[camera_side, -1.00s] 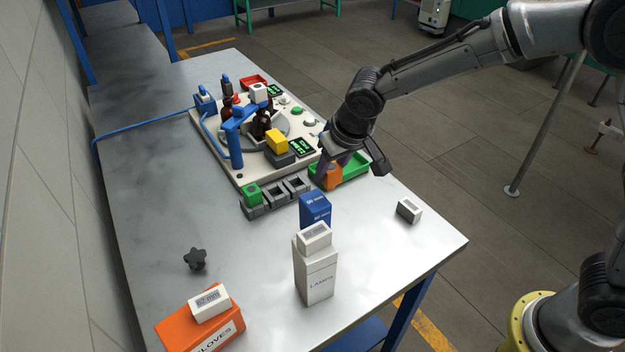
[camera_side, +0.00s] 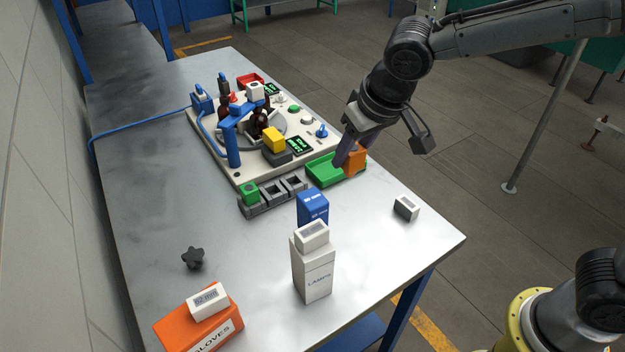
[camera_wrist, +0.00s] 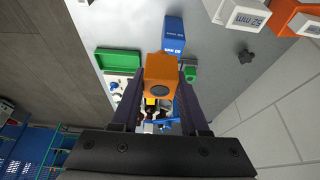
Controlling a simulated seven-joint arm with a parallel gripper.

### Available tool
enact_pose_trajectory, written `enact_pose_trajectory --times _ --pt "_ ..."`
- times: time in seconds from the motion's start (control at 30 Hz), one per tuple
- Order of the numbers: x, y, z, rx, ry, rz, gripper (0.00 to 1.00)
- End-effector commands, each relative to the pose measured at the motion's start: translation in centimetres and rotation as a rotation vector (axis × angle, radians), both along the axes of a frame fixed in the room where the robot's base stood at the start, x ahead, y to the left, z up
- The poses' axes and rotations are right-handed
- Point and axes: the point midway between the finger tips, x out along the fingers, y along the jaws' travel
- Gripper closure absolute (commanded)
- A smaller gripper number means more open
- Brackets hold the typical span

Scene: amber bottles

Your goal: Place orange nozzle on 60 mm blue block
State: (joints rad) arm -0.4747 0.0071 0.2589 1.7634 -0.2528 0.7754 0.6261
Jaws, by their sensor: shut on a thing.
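The orange nozzle (camera_wrist: 161,78), a block with a dark round opening, is between the fingers of my gripper (camera_wrist: 165,95) in the wrist view. In the side view my gripper (camera_side: 350,155) is shut on the nozzle (camera_side: 355,157) and holds it near the right end of the green tray (camera_side: 322,172). The 60 mm blue block (camera_side: 313,205) stands on the table in front of the tray, apart from the gripper; its top is bare. It also shows in the wrist view (camera_wrist: 174,35), beyond the nozzle.
A white LAMPS box (camera_side: 313,275) with a labelled white block on top stands close in front of the blue block. Grey holders (camera_side: 270,194), one with a green block (camera_side: 250,190), are to its left. The machine (camera_side: 240,178) is behind.

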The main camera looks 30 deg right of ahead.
Motion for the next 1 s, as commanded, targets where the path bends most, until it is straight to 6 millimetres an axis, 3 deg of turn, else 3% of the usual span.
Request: enact_pose_trajectory --times 0.13,0.4,0.57,0.83,1.0 --pt "3.2 1.2 -1.7 -0.002 0.003 -0.001 1.00" --pt "6.1 2.4 -5.7 -0.001 0.001 0.000 1.00" --pt "6.8 2.7 -6.5 0.000 -0.001 0.000 1.00" --pt "7.4 2.9 -9.9 -0.002 0.002 -0.001 1.00" --pt "7.4 3.0 -10.4 0.000 -0.001 0.000 1.00"
